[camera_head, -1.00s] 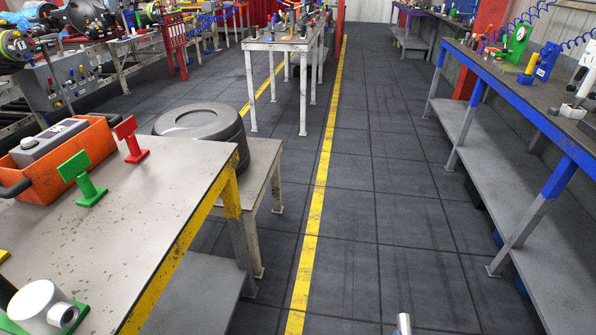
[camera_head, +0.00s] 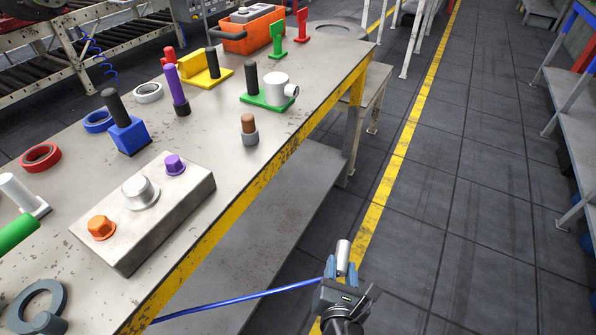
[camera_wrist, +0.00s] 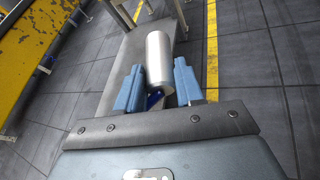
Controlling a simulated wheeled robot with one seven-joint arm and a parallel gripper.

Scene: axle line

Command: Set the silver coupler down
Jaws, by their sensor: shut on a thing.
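The silver coupler (camera_head: 343,254) is a smooth metal cylinder. My gripper (camera_head: 338,270) is shut on it and holds it in the air over the floor, to the right of the near workbench's yellow edge. In the wrist view the coupler (camera_wrist: 159,62) sticks out ahead between the two blue fingertips of my gripper (camera_wrist: 158,88). Its near end is partly hidden between the fingers. The workbench top (camera_head: 215,205) lies to the left of my gripper, apart from it.
On the workbench stand a grey block (camera_head: 150,220) with orange, silver and purple knobs, a blue block with a black peg (camera_head: 127,135), a green base with a white cylinder (camera_head: 275,90), several rings and an orange box (camera_head: 250,30). Bare benchtop shows around the front edge.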

